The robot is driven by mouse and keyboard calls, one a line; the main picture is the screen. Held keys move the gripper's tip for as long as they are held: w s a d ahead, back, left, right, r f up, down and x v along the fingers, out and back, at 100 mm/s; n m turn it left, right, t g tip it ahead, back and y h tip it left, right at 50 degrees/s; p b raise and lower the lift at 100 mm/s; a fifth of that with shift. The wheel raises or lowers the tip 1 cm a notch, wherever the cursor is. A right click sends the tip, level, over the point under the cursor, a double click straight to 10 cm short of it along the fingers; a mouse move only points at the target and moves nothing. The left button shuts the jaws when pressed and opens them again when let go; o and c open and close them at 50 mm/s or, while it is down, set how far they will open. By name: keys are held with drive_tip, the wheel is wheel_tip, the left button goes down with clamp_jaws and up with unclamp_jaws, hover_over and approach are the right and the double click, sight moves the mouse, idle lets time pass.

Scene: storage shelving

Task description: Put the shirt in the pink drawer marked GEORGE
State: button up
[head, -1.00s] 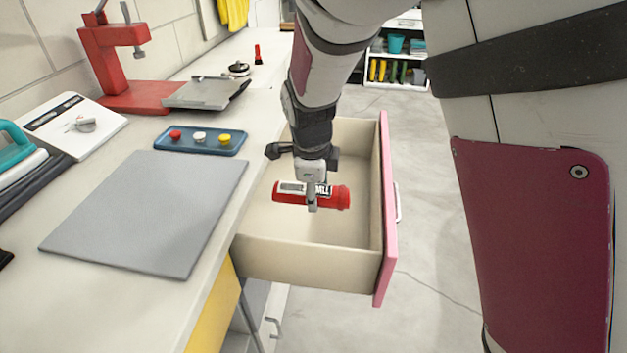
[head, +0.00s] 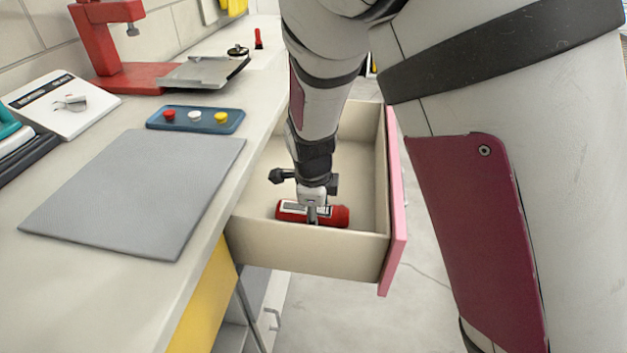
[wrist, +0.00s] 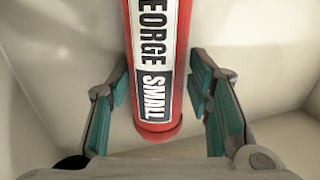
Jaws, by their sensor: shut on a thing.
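The shirt (head: 335,216) is a red roll with a black-and-white label. In the wrist view the label on the shirt (wrist: 155,60) reads "EORGE" and "SMALL", its start cut off. My gripper (head: 311,218) is shut on the shirt and points down inside the open pink drawer (head: 398,190). The roll lies across the drawer, low near its near wall. I cannot tell whether it touches the drawer floor. The wrist view shows my gripper (wrist: 160,88) with a teal-padded finger on each side of the roll. The drawer's front marking is hidden.
The counter (head: 190,285) runs along the left of the drawer. It carries a grey mat (head: 135,190), a blue tray with coloured buttons (head: 195,119) and a red press (head: 110,45). Beige drawer walls (head: 305,250) surround my gripper. The drawer floor beyond it is clear.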

drive_tip(key=o, duration=1.2)
drive_tip(key=shift+o, duration=0.2)
drive_tip(key=d+p+v, duration=0.1)
drive_tip(key=p+v, duration=0.4)
drive_tip(key=v, duration=0.7)
drive_tip(key=s+d+r+n+g+y, duration=0.1)
drive_tip(key=s+d+r+n, duration=0.4)
drive_tip(key=s+d+r, duration=0.15)
drive_tip(key=s+d+r+n, duration=0.2)
drive_tip(key=s+n, duration=0.3)
drive_tip(key=s, duration=0.3)
drive_tip(key=s+d+r+n, duration=0.3)
drive_tip(key=s+d+n, duration=0.2)
drive_tip(key=s, duration=0.3)
drive_tip(key=s+d+r+n, duration=0.2)
drive_tip(key=s+n, duration=0.3)
drive_tip(key=s, duration=0.3)
drive_tip(key=shift+d+r+g, duration=0.35)
drive_tip(key=shift+d+g, duration=0.05)
drive_tip(key=shift+d, duration=0.3)
